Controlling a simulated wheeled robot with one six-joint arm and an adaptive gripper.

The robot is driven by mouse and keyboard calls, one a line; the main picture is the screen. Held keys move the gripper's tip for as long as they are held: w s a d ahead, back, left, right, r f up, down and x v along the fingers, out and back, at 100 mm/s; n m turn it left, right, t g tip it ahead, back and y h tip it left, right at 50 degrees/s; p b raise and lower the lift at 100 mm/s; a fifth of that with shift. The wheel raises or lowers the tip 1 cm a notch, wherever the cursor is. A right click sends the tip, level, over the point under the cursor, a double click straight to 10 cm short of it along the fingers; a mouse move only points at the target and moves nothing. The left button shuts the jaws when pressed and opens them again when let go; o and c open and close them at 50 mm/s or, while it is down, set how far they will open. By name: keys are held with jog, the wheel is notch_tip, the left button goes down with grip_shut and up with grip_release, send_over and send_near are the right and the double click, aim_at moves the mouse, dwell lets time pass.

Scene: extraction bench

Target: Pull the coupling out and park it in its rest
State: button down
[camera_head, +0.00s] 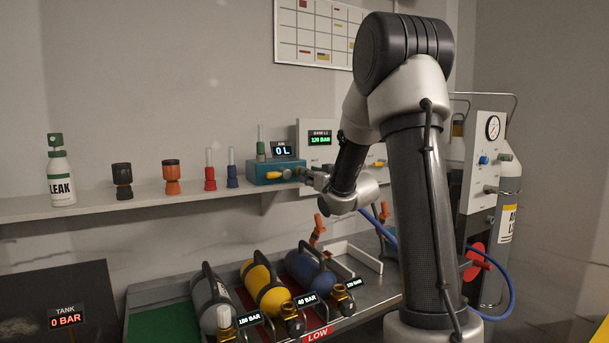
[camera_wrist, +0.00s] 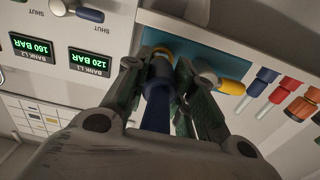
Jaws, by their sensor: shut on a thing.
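The blue coupling (camera_wrist: 157,108) shows in the wrist view between my fingers, with a yellow ring near its far end. That end is at the front of the teal box (camera_head: 262,168); I cannot tell whether it is seated inside or only touching. My gripper (camera_wrist: 166,72) is shut on the coupling. In the head view my gripper (camera_head: 307,174) is at the right side of the teal box's front, and my wrist partly hides the coupling. A yellow lever (camera_wrist: 232,87) sits beside it on the box. I cannot make out the coupling's rest.
The shelf (camera_head: 130,202) carries a leak spray bottle (camera_head: 61,180) and several coloured fittings left of the box. Below, a bench tray (camera_head: 165,300) holds grey, yellow and blue cylinders (camera_head: 305,267). A blue hose (camera_head: 512,285) loops at right by the trolley panel (camera_head: 483,155).

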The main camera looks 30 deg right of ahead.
jog(key=shift+s, duration=1.45)
jog(key=shift+s, duration=0.1)
